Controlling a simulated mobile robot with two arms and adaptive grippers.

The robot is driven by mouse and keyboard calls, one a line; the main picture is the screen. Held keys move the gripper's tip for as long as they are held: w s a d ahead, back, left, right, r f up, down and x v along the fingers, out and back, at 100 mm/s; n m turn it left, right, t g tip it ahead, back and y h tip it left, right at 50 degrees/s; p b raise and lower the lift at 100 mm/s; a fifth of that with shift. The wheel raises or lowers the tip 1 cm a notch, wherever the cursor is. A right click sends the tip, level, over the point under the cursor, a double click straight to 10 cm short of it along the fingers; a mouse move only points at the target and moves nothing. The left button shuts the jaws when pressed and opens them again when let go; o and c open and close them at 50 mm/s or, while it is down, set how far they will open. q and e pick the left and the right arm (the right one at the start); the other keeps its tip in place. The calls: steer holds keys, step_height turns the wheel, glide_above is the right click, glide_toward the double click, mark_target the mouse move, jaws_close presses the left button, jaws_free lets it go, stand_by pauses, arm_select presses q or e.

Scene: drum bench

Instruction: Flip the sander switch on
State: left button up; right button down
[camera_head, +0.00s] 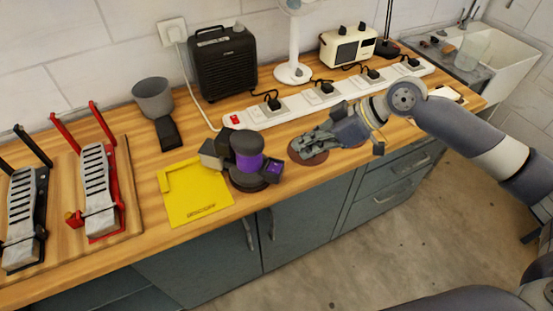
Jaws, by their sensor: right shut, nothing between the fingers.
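The sander (246,146), with a dark base and a purple body band, stands on the wooden bench (150,170) beside a yellow square plate. Its switch is too small to make out. My right gripper (298,146) comes in from the right, low over the bench just right of the sander. It is shut and empty, its fingertips pointing left toward the sander, with a gap between. A round brown disc (318,159) lies partly hidden under the gripper. My left gripper is not in view.
The yellow plate (185,205) lies left of the sander. A white power strip (285,108) with a red switch and several plugs runs behind. A black heater (223,65), a fan (293,40) and a grey cup-like item (154,97) stand further back.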

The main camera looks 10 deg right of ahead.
mark_target(276, 170)
stand_by(0.4)
steer(key=p+x, duration=0.3)
steer(key=x, duration=0.5)
steer(key=shift+w+a+f, duration=0.15)
steer(key=shift+a, duration=0.15)
steer(key=shift+w+a+f, duration=0.15)
steer(key=shift+a+f, duration=0.15)
steer(key=shift+f, duration=0.15)
